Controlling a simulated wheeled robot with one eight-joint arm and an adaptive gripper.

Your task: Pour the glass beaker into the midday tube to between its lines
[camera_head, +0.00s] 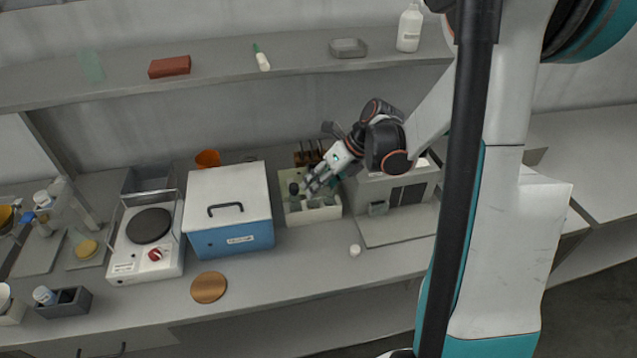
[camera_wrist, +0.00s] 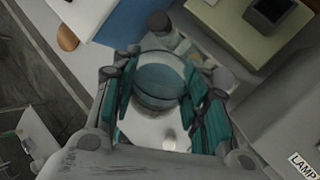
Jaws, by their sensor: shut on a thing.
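My gripper (camera_head: 318,180) is shut on the glass beaker (camera_wrist: 160,82), which lies between its teal-padded fingers in the wrist view. The beaker looks clear, with a teal tint inside; its liquid level cannot be read. In the head view the gripper is over or at the cream open box (camera_head: 312,216), in which several small dark and grey vessels stand. The beaker is too small there to make out. A dark-capped vessel (camera_wrist: 160,22) shows beyond the beaker in the wrist view. I cannot tell which vessel is the midday tube, and no lines can be read.
A blue box with a white lid (camera_head: 230,208) stands left of the cream box, with a hotplate (camera_head: 148,228) further left. A grey cabinet (camera_head: 395,190) stands right. A copper disc (camera_head: 208,288) and a small white cap (camera_head: 355,250) lie in front. A shelf runs above.

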